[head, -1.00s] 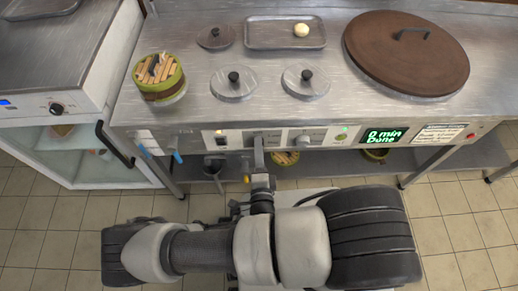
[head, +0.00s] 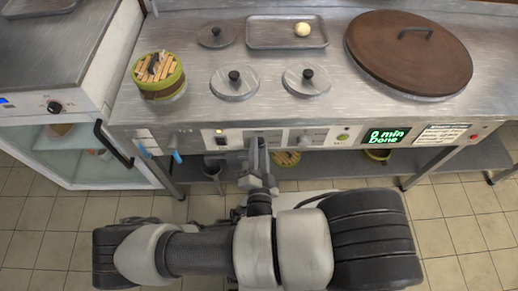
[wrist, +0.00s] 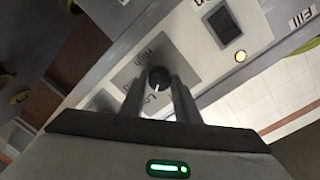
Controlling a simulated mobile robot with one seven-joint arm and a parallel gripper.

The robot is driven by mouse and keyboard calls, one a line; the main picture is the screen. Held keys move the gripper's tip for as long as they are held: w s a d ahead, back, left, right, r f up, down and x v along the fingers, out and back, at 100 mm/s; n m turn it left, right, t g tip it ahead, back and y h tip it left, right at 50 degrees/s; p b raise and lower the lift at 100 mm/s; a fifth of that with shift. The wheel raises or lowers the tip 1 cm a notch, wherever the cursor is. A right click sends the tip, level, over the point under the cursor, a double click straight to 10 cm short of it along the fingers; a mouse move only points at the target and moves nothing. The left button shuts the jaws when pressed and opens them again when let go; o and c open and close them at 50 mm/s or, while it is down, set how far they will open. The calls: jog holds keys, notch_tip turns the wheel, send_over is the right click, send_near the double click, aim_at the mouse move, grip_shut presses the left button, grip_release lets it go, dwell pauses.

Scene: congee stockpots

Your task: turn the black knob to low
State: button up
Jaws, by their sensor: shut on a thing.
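The black knob (wrist: 159,76) sits on the front panel in the wrist view, on a grey plate lettered "High" and what looks like "Lo". A small pale pointer line shows on its face, toward the lower side in the picture. My gripper (wrist: 157,86) has one finger on each side of the knob and is shut on it. In the head view my gripper (head: 257,147) reaches the panel from the front, and its fingers hide the knob.
A green display (head: 387,137) reads "0 min Done". Lids and a steamer (head: 160,85) stand on the counter.

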dwell(0.4)
jog(key=o, duration=1)
jog(key=shift+o, duration=0.2)
jog(key=s+a+p, duration=0.1)
jog(key=s, duration=1.6)
jog(key=shift+s+r, duration=0.15)
jog(key=shift+r, duration=0.3)
